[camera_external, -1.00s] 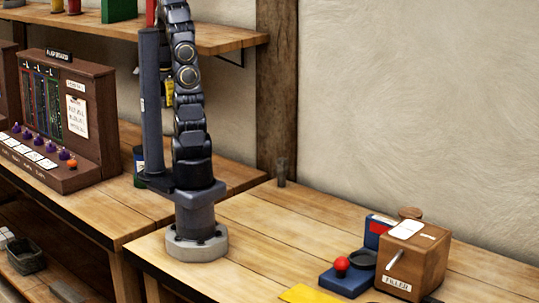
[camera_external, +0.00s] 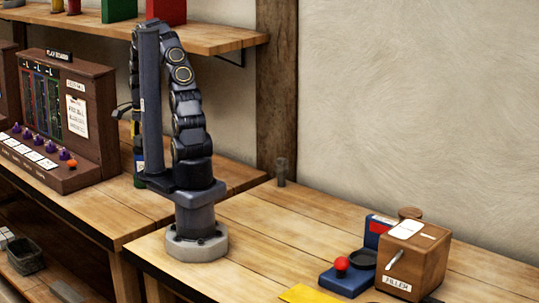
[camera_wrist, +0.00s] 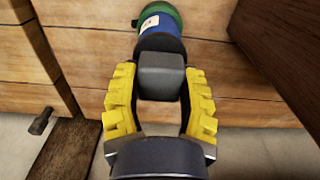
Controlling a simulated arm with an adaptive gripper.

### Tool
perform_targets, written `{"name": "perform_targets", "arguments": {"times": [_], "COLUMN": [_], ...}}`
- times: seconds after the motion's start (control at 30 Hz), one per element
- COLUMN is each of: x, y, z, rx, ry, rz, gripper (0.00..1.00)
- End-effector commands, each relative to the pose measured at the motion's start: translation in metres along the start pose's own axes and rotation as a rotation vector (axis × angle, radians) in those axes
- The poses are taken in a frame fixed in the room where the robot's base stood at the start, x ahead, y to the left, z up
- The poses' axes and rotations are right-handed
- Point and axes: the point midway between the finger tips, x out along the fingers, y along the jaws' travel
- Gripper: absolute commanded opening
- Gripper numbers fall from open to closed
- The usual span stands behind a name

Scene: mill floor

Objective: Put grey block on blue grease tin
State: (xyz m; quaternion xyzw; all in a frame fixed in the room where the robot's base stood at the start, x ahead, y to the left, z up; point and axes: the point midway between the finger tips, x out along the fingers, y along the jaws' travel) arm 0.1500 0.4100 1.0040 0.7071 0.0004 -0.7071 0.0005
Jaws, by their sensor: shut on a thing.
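In the wrist view my gripper (camera_wrist: 160,92) has its yellow fingers closed on a grey block (camera_wrist: 161,76). A blue tin (camera_wrist: 163,30) with a green end and a white label shows just beyond the block, partly hidden by it. I cannot tell whether block and tin touch. In the external view the tin (camera_external: 139,164) stands on the bench behind my arm, mostly hidden by it. My gripper is on the far side of the arm there, with a little yellow showing beside the column, and the block is hidden.
A brown control panel (camera_external: 72,120) stands to the left on the bench (camera_external: 100,205). A shelf (camera_external: 195,42) with green and red boxes hangs above. A wooden filler box (camera_external: 412,258) and a blue device with a red knob (camera_external: 345,280) stand at the right.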

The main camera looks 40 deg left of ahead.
Motion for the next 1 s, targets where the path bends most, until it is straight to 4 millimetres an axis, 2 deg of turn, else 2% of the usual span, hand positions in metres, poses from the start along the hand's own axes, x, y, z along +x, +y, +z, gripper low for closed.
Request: {"name": "perform_targets", "arguments": {"times": [0.07, 0.4, 0.43, 0.47, 0.5, 0.83, 1.0], "x": [0.008, 0.010, 0.010, 0.010, 0.010, 0.007, -0.013], "y": [0.001, 0.000, 0.000, 0.000, 0.000, 0.000, -0.002], "z": [0.001, 0.000, 0.000, 0.000, 0.000, 0.000, -0.001], "rx": [0.000, 0.001, 0.001, 0.001, 0.001, 0.001, 0.001], "ry": [-0.002, -0.001, 0.000, 0.000, 0.000, 0.000, 0.004], "rz": [0.004, 0.001, 0.000, 0.000, 0.000, -0.001, -0.008], "gripper": [0.10, 0.10, 0.50, 0.63, 0.67, 0.67, 0.67]}}
